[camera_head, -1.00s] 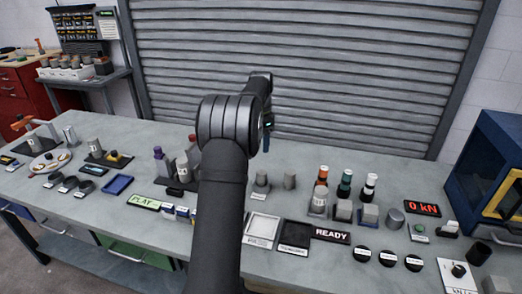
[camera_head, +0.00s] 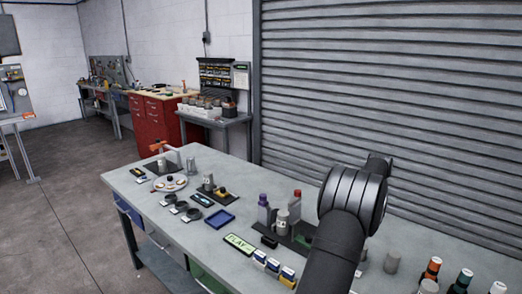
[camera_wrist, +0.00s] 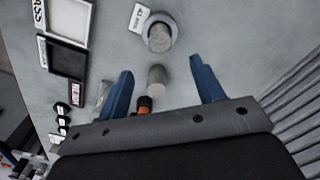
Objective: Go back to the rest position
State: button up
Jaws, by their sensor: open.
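My gripper shows in the wrist view (camera_wrist: 165,85) with its two blue fingers spread wide apart and nothing held between them. It is above the grey workbench (camera_wrist: 225,30). A grey cylinder (camera_wrist: 157,77) stands on the bench below, seen between the fingers, and an orange-capped bottle (camera_wrist: 145,104) shows partly behind the gripper body. In the head view my dark arm rises at the right over the bench (camera_head: 225,190), and its own wrist hides the gripper fingers.
A round grey piece on a base (camera_wrist: 159,36) and framed trays (camera_wrist: 70,18) lie near the gripper in the wrist view. A ribbed shutter (camera_head: 400,90) rises behind the bench.

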notch_tip(320, 180, down, 13)
jog(key=shift+f, duration=0.15)
dwell(0.4)
